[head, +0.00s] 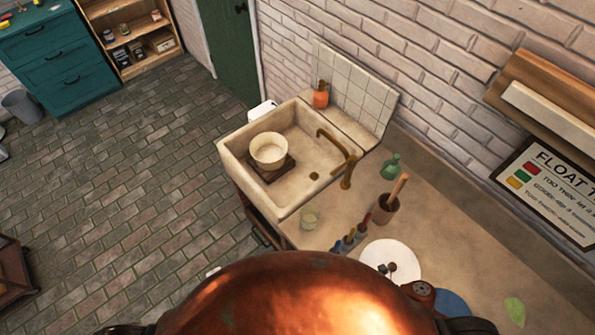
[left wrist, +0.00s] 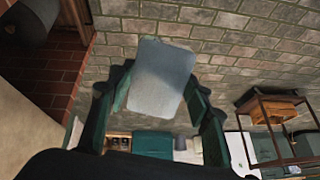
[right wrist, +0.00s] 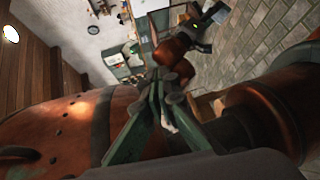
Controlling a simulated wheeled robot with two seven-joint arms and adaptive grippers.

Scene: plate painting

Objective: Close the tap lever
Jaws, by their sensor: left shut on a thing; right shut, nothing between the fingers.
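The brass tap (head: 336,143) stands at the right side of the stone sink (head: 232,153) in the head view. I cannot make out its lever's position or any running water. A cream pot (head: 269,157) sits in the sink on a dark square board. My left gripper (left wrist: 160,98) is shut on a pale grey flat block (left wrist: 163,68) in the left wrist view, held above the floor. My right gripper (right wrist: 163,88) is shut and empty in the right wrist view, beside my copper body. Neither gripper shows clearly in the head view, and both are away from the tap.
An orange bottle (head: 321,95) stands behind the sink. A green bottle (head: 391,166), a brown pot with a stick (head: 385,209), a glass (head: 310,217) and a white disc (head: 391,256) stand on the counter (head: 470,245). The brick floor left of the sink is clear.

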